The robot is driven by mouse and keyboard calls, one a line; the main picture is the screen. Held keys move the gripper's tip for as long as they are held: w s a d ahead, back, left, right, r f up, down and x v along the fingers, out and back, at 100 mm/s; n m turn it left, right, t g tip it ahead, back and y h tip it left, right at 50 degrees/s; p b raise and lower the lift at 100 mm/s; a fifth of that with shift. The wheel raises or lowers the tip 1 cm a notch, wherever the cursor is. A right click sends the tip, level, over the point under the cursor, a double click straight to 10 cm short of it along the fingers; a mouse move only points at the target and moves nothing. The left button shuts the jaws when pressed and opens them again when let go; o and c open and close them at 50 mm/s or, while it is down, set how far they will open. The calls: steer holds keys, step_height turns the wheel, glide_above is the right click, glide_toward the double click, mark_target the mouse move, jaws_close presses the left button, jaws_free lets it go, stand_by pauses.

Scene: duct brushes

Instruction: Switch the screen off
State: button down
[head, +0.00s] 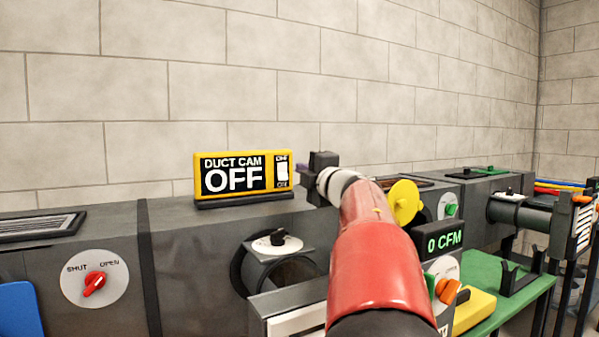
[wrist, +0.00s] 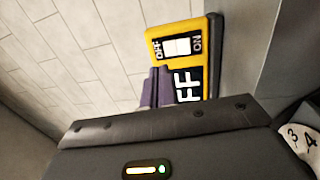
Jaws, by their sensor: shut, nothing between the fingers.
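The screen (head: 234,175) is a yellow-framed box on the grey duct, with a black face reading "DUCT CAM OFF". Its white rocker switch (head: 282,173) is at the right end, with a label above and one below. In the wrist view the switch (wrist: 178,47) sits between the labels OFF and ON, and part of the screen's lettering is hidden behind my gripper. My gripper (head: 302,168) is shut and empty, with purple fingers just right of the screen. The fingers (wrist: 155,88) also show in the wrist view beside the screen. I cannot tell whether they touch it.
A red knob (head: 94,284) on a SHUT/OPEN dial is at the left. A "0 CFM" display (head: 444,242), a yellow disc (head: 405,202) and a green bench (head: 485,270) are at the right. The wall (head: 250,70) stands behind the duct; the space above the screen is clear.

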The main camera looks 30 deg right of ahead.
steer(key=s, duration=0.6)
steer(key=shift+s+a+r, duration=0.15)
steer(key=shift+s+r, duration=0.05)
steer(key=shift+r, duration=0.25)
